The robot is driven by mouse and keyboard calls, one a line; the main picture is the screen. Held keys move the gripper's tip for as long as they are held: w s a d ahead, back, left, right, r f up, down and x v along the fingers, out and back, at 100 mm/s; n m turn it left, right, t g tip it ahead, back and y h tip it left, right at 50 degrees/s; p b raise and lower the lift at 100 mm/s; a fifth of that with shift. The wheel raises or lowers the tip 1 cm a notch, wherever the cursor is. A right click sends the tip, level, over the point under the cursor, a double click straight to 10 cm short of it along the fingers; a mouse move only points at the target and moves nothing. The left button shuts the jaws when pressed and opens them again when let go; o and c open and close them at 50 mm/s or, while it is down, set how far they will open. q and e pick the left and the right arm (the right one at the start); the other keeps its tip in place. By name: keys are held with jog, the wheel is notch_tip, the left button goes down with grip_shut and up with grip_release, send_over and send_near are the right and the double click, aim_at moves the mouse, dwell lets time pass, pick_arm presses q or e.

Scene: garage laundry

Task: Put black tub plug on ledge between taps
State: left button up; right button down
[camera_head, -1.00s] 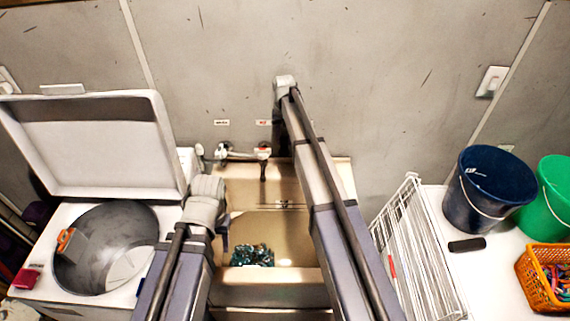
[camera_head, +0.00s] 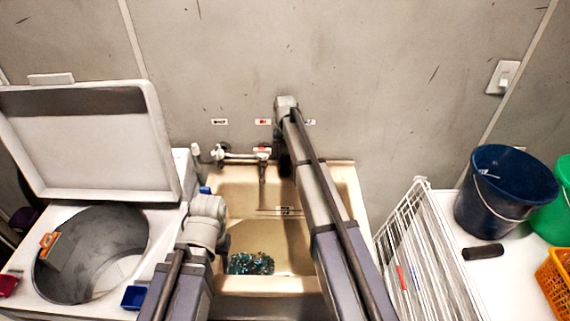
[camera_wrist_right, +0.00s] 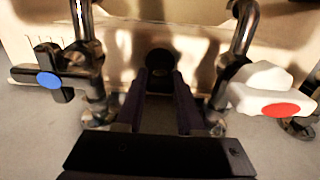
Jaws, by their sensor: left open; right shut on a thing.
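The black tub plug (camera_wrist_right: 160,62) is a dark round piece at the fingertips of my right gripper (camera_wrist_right: 160,75) in the right wrist view. That gripper is shut on it, between the blue-marked tap (camera_wrist_right: 62,80) and the red-marked tap (camera_wrist_right: 275,92). The pale ledge (camera_wrist_right: 120,40) of the sink lies under and around the plug; I cannot tell whether they touch. In the head view my right gripper (camera_head: 284,160) is a dark shape by the sink's back edge, partly hidden by my arm. My left gripper (camera_head: 223,243) is open over the sink's left side, mostly hidden by its wrist.
The beige sink (camera_head: 240,203) holds a dark teal patterned bundle (camera_head: 251,263). An open top-loading washer (camera_head: 165,225) stands left. A white wire rack (camera_head: 420,255), a dark blue bucket (camera_head: 495,190), a green bucket (camera_head: 552,215) and an orange basket (camera_head: 556,282) are right.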

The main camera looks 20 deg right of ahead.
pick_arm(q)
jog(key=shift+f, duration=0.15)
pick_arm(e)
jog(key=shift+f, duration=0.15)
jog(key=c, duration=0.5)
grip_release()
